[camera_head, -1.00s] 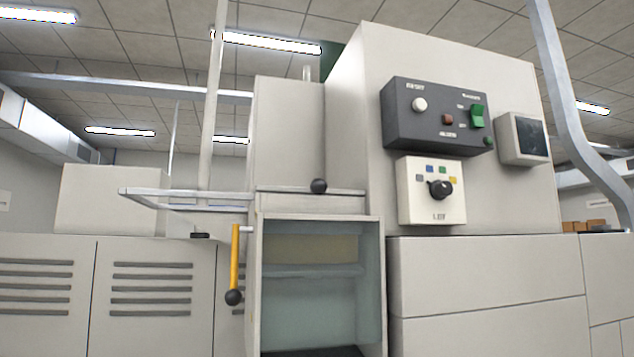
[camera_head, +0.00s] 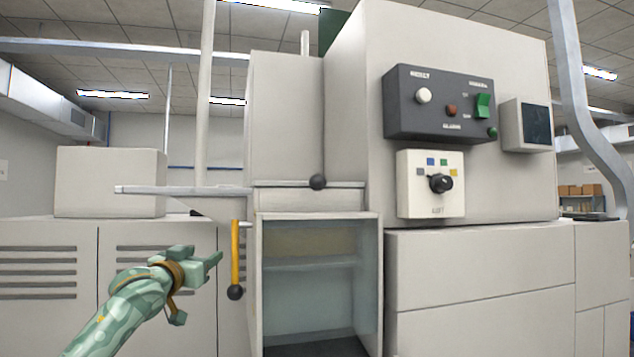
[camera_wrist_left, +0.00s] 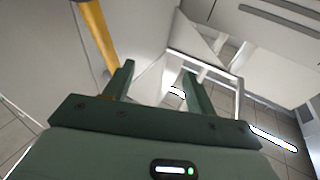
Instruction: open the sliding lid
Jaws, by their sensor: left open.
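The sliding lid (camera_head: 345,185) appears to be the thin pale plate on top of the open-fronted cabinet. A round black knob (camera_head: 318,182) stands at its front edge. Pale rails (camera_head: 160,190) run out to the left at the same height. My left gripper (camera_head: 200,287) is open and empty, left of the yellow lever and lower than the lid, apart from the knob. In the left wrist view its two fingers (camera_wrist_left: 158,72) are spread with nothing between them. My right gripper is not in view.
The yellow lever (camera_head: 235,252) with a black ball end hangs between my left gripper and the cabinet (camera_head: 256,290); it also crosses the left wrist view (camera_wrist_left: 97,35). A dark control panel (camera_head: 440,104) and a knob box (camera_head: 431,185) are at right. Vented panels stand left.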

